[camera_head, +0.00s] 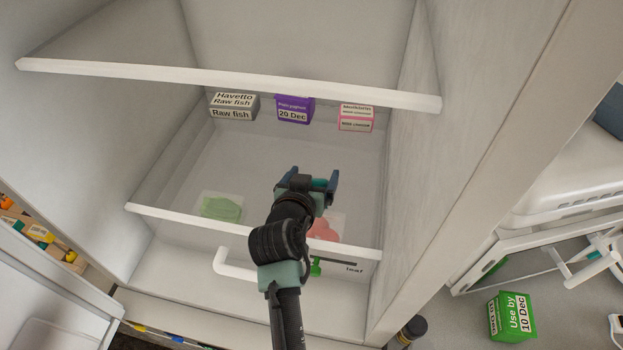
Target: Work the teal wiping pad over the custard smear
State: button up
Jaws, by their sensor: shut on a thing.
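My gripper (312,180) reaches into the white cabinet, below the upper shelf and over the pale lower surface. It is shut on the teal wiping pad (319,184), of which only a small teal part shows between the dark blue fingers. I cannot tell whether the pad touches the surface beneath it. I cannot make out the custard smear; my gripper and arm cover part of the surface.
A shelf edge (230,80) crosses above my gripper. Behind stand a grey raw fish box (233,106), a purple box (294,109) and a pink-edged box (356,118). Side walls enclose the space.

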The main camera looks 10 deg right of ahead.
jog(key=shift+s+a+f+p, duration=0.1)
jog(key=shift+s+a+p, duration=0.1)
jog(key=shift+s, duration=0.35)
jog(key=shift+s+a+p, duration=0.2)
jog(key=shift+s, duration=0.35)
jog(key=shift+w+d+b, duration=0.2)
jog(key=shift+w+b, duration=0.1)
jog(key=shift+w, duration=0.3)
jog(key=shift+w+d+b, duration=0.2)
jog(key=shift+w+b, duration=0.05)
jog(key=shift+w, duration=0.35)
jog(key=shift+s+a+p, duration=0.2)
jog(key=shift+s, duration=0.4)
jog(key=shift+s+a+p, duration=0.2)
jog(key=shift+s, duration=0.4)
jog(key=shift+w+d+f+b, duration=0.1)
jog(key=shift+w+d+b, duration=0.15)
jog(key=shift+w, duration=0.35)
jog(key=shift+w+d+b, duration=0.15)
jog(key=shift+w+b, duration=0.15)
jog(key=shift+w, duration=0.25)
jog(key=shift+s+a, duration=0.2)
jog(key=shift+s, duration=0.35)
jog(key=shift+w+a+b, duration=1.2)
jog(key=shift+w+a, duration=0.25)
jog(key=shift+a, duration=0.2)
